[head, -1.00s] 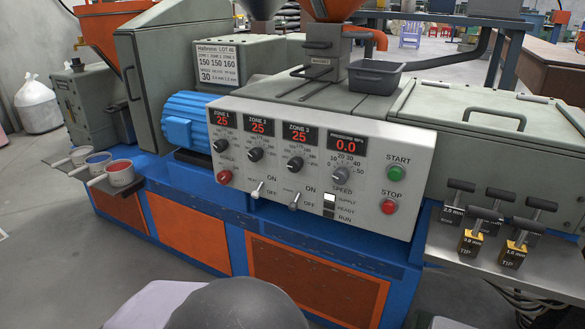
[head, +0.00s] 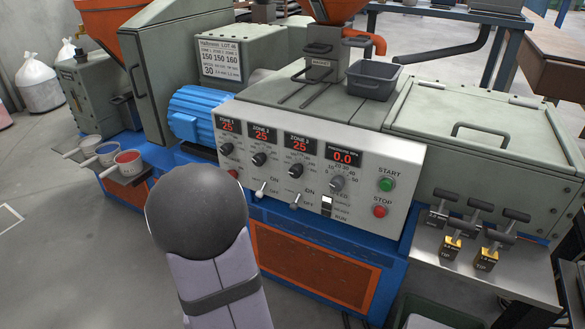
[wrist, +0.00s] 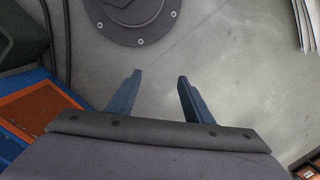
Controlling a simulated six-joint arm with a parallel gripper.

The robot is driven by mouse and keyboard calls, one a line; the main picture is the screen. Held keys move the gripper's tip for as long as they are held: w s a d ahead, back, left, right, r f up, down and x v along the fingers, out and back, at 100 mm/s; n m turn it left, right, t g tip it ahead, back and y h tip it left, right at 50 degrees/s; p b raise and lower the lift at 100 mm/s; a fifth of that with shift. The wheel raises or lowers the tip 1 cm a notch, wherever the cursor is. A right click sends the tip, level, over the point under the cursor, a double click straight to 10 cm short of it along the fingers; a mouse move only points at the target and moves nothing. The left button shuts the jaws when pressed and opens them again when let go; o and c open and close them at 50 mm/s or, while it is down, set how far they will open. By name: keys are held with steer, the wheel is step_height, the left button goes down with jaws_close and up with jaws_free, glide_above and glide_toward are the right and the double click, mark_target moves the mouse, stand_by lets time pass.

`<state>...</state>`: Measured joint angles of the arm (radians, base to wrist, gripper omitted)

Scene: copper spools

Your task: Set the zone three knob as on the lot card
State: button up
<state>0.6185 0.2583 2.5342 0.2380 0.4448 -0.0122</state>
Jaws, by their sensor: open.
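The zone three knob (head: 296,171) is a dark round knob on the pale control panel (head: 395,150), below the red "25" display marked ZONE 3 (head: 300,145). The lot card (head: 221,62) stands behind the panel; it reads LOT 46 with 150, 150, 160 for the zones. Zone one (head: 226,149) and zone two (head: 260,159) knobs sit to the left. In the wrist view my gripper (wrist: 153,92) is open and empty, its two blue fingers over bare grey floor. My gripper does not show in the head view, where only my arm rises before the panel's left part.
Two toggle switches (head: 296,199) sit below the knobs. The speed knob (head: 337,183), green START button (head: 387,185) and red STOP button (head: 380,211) are to the right. Small pots (head: 127,162) stand at left. T-handled tools (head: 487,250) rest on a shelf at right.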

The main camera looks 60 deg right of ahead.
steer(key=w+d+m+t+h, duration=0.3)
steer(key=w+d+h, duration=0.15)
steer(key=d, duration=0.55)
steer(key=m+g+h, duration=0.2)
steer(key=m+h, duration=0.2)
steer(key=h, duration=1.1)
glide_toward(294, 174)
steer(key=d, duration=0.2)
steer(key=shift+n, duration=0.3)
steer(key=shift+w+d+r+p, duration=0.1)
steer(key=shift+d+p, duration=0.05)
steer(key=shift+d, duration=1.6)
steer(key=shift+w+d+p, duration=0.1)
steer(key=shift+d+p, duration=0.05)
steer(key=shift+d, duration=1.65)
steer(key=c, duration=1.1)
